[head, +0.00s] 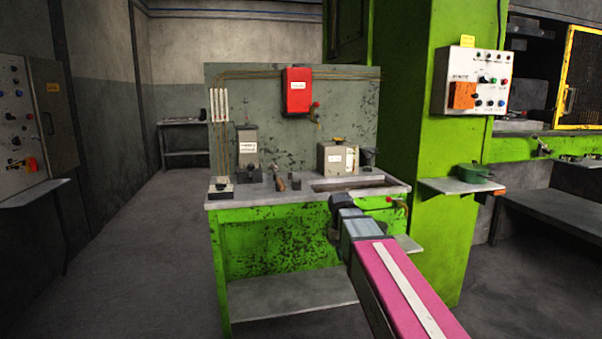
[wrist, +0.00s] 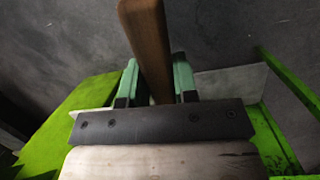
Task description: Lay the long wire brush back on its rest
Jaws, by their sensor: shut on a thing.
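My gripper (wrist: 156,80) shows in the wrist view with its two green fingers on either side of a brown wooden handle (wrist: 146,38). It is shut on this handle, which I take to be the long wire brush. The handle runs from between the fingers to the top edge of the view. The bristles are not visible. In the head view, the dark end of my arm (head: 345,203) is at the front right of the green bench, and the brush cannot be made out there. I cannot tell which item is the brush's rest.
The green bench (head: 275,197) has a grey top with a recessed trough (head: 352,184) at right. A green press column (head: 440,220) with a small shelf (head: 458,187) rises at right. Floor at left is clear.

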